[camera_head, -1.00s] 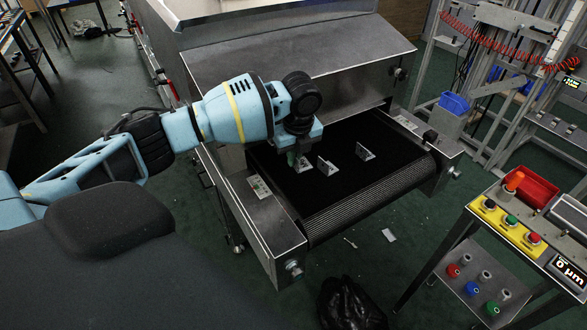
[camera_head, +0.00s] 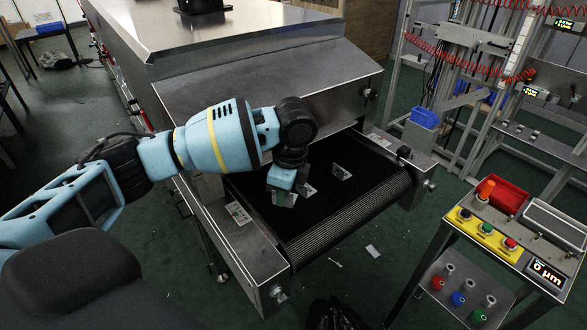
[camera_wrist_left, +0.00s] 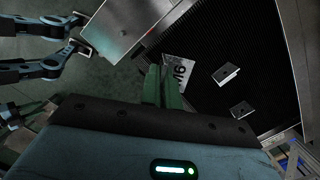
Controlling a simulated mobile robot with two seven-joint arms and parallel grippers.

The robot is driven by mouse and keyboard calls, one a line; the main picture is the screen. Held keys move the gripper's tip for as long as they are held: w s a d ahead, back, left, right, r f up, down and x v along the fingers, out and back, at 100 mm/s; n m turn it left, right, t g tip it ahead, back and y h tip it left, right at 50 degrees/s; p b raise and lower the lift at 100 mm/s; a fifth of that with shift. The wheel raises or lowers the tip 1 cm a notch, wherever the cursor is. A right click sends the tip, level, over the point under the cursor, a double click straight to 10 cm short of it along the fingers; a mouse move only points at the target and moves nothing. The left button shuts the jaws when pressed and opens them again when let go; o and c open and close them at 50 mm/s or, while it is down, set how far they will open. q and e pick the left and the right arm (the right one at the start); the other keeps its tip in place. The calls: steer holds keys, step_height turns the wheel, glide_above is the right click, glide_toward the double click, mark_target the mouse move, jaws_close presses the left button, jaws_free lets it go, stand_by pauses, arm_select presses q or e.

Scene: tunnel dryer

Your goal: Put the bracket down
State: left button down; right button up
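My left gripper (camera_head: 283,200) points down low over the near left part of the black belt (camera_head: 300,235). In the left wrist view its green fingers (camera_wrist_left: 164,88) are close together. A grey metal bracket (camera_wrist_left: 180,72) marked M6 is at their tips, and the fingers appear shut on it. I cannot tell whether it touches the belt. Beside it stand two similar brackets: a nearer one (camera_head: 309,190), also in the left wrist view (camera_wrist_left: 227,74), and one farther right (camera_head: 342,172), also in the left wrist view (camera_wrist_left: 241,110). My right gripper is not in view.
The dryer's metal hood (camera_head: 270,85) rises behind the belt. Side rails (camera_head: 240,240) flank it, the left one close to my gripper. The belt's front right part is bare. A control stand (camera_head: 490,235) with a red bin (camera_head: 508,195) stands to the right.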

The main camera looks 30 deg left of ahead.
arm_select(q)
steer(key=s+d+n+h, duration=0.1)
steer(key=s+d+n, duration=0.2)
steer(key=s+n, duration=0.4)
steer(key=s+d+r+n+g, duration=0.1)
steer(key=s+d+n, duration=0.3)
steer(key=s+n, duration=0.3)
steer(key=shift+d+r+n+h, duration=0.15)
steer(key=shift+n+h, duration=0.25)
steer(key=shift+n, duration=0.2)
